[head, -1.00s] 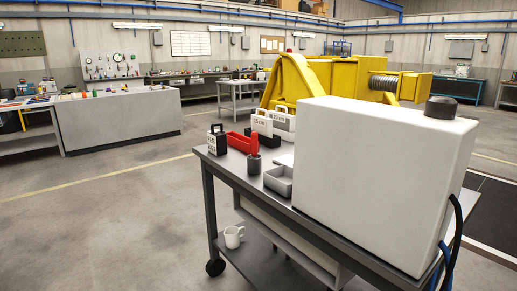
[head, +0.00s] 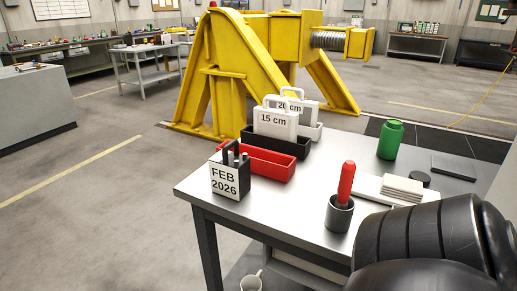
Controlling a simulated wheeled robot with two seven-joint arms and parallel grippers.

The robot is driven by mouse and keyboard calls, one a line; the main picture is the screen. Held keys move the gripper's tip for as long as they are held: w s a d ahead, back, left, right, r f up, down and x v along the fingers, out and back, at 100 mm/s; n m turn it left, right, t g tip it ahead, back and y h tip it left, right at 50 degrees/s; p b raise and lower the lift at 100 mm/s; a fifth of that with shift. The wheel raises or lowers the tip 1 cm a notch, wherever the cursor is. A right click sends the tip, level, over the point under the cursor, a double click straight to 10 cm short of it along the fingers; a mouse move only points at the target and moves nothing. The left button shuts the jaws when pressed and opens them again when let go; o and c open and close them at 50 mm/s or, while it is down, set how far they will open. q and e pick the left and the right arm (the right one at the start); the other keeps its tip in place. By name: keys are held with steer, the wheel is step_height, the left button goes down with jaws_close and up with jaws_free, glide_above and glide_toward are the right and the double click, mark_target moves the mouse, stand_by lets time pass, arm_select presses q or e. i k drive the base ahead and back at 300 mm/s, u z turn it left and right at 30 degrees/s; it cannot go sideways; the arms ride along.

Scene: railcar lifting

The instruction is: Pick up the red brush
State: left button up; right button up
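The red brush (head: 346,180) stands upright in a small dark grey cup (head: 339,216) on the grey table (head: 290,215), near its front edge. Only its red upper part shows; the lower end is hidden inside the cup. Neither of my grippers is in view. A black ribbed part at the lower right, probably of my arm, covers the table's right front, just right of the cup.
Left of the cup are a FEB 2026 block (head: 229,181), a red tray (head: 262,163) and a black bin (head: 290,146) near white 15 cm (head: 276,123) and 20 cm blocks. Behind right are white pads (head: 402,188) and a green bottle (head: 390,140). A mug (head: 251,284) sits below.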

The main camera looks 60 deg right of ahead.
mark_target(348, 169)
steer(key=i, duration=0.7)
steer(key=z, duration=3.5)
